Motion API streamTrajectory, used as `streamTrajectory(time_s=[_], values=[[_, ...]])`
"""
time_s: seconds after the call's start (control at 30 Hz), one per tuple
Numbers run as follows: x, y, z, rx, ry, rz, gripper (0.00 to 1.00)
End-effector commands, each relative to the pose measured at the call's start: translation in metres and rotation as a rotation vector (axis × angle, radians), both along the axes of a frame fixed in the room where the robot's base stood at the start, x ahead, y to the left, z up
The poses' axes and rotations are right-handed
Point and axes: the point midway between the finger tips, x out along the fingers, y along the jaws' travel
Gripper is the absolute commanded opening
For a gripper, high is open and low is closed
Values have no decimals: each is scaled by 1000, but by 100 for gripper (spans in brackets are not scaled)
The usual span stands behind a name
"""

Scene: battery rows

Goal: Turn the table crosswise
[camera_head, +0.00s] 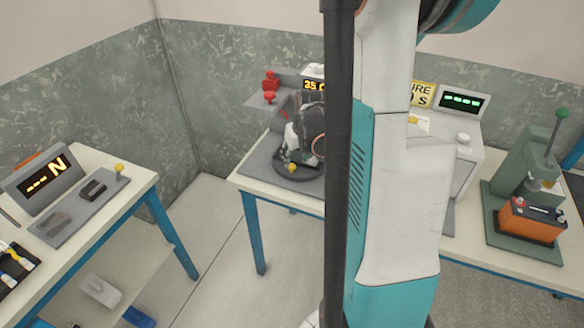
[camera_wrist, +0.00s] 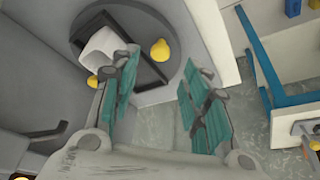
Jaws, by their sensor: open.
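The round turntable (camera_head: 300,182) is a dark grey disc on the bench in the head view. A yellow knob (camera_head: 292,167) shows at its near side, and my gripper (camera_head: 308,135) is over the disc, hiding much of it. In the wrist view the disc (camera_wrist: 190,55) carries a dark square frame (camera_wrist: 150,72) with a pale block (camera_wrist: 103,47) in it. One yellow knob (camera_wrist: 160,50) stands just beyond my fingertips, between their lines. Another yellow knob (camera_wrist: 92,81) is left of my left finger. My gripper (camera_wrist: 160,75) is open, with nothing between its fingers.
A red fixture (camera_head: 270,88) stands behind the turntable. A press (camera_head: 530,165) with an orange battery (camera_head: 531,220) is at the right. A side table (camera_head: 130,185) with a display box (camera_head: 45,183) stands at the left. Floor (camera_head: 215,245) is clear between the tables.

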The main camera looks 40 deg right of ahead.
Motion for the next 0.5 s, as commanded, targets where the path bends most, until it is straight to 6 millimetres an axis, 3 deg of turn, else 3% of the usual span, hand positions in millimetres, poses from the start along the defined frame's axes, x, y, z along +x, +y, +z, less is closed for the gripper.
streamTrajectory(time_s=[0.03, 0.2, 0.5], values=[[4, -2, -13, 0, 0, 1, 42], [14, -6, -38, 0, 0, 1, 42], [21, -9, -56, 0, 0, 1, 42]])
